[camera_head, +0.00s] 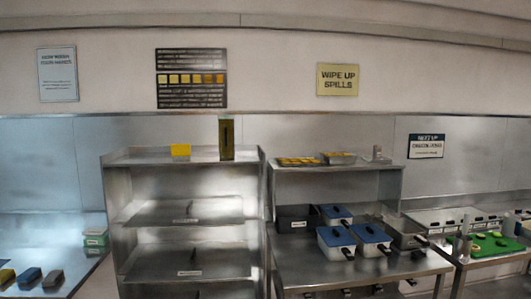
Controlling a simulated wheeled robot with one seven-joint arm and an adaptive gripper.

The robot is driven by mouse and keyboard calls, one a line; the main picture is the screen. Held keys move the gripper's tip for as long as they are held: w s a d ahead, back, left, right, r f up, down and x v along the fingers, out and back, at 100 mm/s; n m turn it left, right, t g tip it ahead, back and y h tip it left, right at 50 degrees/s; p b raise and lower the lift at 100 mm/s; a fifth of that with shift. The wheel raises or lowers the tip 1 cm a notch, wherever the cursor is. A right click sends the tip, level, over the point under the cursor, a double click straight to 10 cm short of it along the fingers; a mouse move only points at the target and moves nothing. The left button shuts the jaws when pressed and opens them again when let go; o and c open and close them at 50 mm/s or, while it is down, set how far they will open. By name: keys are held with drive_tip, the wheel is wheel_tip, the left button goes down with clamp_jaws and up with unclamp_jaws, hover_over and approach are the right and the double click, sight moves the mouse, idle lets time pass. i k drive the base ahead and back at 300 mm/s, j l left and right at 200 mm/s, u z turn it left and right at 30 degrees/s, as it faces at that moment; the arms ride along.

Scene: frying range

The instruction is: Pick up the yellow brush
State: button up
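A small yellow-topped item (7,276) lies on the left steel counter (50,235), at the left edge of the picture and partly cut off. It may be the yellow brush, but it is too small to be sure. A blue item (29,277) and a grey-brown item (53,279) of similar shape lie in a row to its right. A plain yellow block-like thing (181,151) also stands on top of the left shelf rack (140,156); I cannot tell what it is. My gripper is not in view.
A tall dark olive container (226,138) stands on the rack's top. Green-and-white boxes (95,240) sit at the counter's right end. Blue-lidded fryer baskets (371,234) with dark handles jut forward on the middle table. A green board (494,245) lies at right.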

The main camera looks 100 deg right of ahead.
sight(180, 152)
drive_tip(key=z, duration=2.85)
drive_tip(key=u, duration=4.35)
drive_tip(key=z, duration=4.35)
